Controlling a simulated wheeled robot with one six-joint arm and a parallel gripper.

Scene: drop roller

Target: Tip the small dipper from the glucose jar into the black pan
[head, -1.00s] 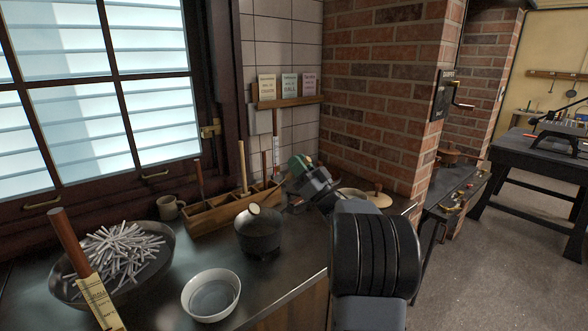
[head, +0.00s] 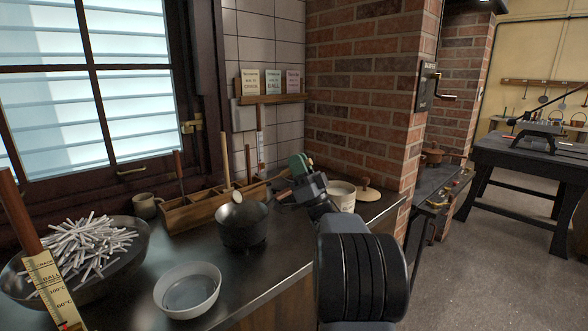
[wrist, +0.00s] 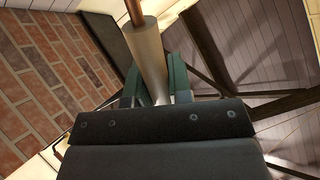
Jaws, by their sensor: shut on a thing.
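My gripper (head: 296,166) is shut on the small dipper, above the counter between the black pan and the glucose jar. In the wrist view the dipper (wrist: 148,62) shows a pale grey handle between the green fingers (wrist: 153,88) and a copper-coloured rod beyond it. Its cup is not clear in either view, so I cannot tell what it holds. The black pan (head: 243,228) stands on the counter to the left of my gripper, its round wooden handle end towards me. The cream glucose jar (head: 343,194) stands open, to the right behind my gripper.
A wooden lid (head: 369,194) lies right of the jar. A white bowl (head: 187,291) stands in front of the pan. A wooden tool box (head: 190,214) is behind it. A large dark pan (head: 125,262) of white sticks and a thermometer (head: 48,283) are at left.

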